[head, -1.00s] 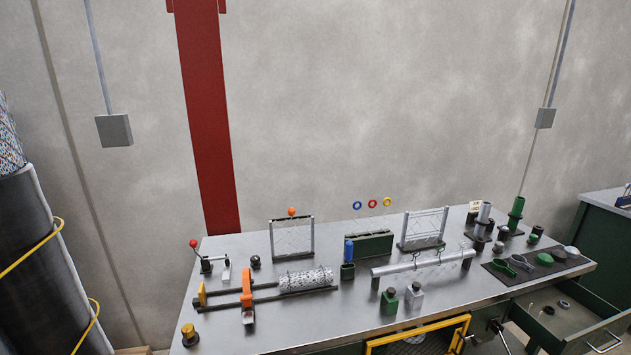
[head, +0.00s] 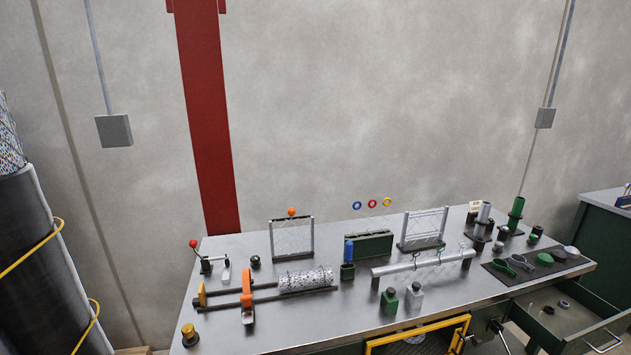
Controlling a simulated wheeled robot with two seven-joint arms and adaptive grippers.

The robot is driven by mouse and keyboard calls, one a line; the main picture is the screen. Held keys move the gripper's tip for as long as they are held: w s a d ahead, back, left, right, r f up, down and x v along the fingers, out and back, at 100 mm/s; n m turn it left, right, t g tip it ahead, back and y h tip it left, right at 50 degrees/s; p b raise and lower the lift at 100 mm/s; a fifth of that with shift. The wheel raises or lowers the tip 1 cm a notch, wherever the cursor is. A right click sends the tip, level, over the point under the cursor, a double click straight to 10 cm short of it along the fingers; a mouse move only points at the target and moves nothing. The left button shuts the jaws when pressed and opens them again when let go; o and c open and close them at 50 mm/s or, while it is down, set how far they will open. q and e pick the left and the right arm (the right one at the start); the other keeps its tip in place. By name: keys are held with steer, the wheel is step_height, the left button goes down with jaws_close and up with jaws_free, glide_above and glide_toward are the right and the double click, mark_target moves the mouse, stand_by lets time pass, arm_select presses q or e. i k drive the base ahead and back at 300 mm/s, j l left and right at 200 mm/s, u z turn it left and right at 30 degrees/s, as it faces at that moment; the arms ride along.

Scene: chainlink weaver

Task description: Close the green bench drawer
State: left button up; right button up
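The green bench drawer (head: 549,344) is at the lower right in the head view, below the right end of the metal workbench (head: 345,300). It is pulled open, and its inside shows a few small dark round pieces (head: 549,310). A light metal bar handle (head: 606,342) is on its front, near the right edge of the picture. The lower part of the drawer is cut off by the picture's bottom edge. Neither of my grippers shows in the head view.
A yellow-framed guard (head: 418,334) juts out at the bench's front edge, left of the drawer. A dark mat (head: 537,263) with tools lies above the drawer. A green cabinet (head: 603,235) stands at the far right. A large dark roll (head: 45,265) stands at the left.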

mark_target(590, 322)
steer(key=z, duration=1.9)
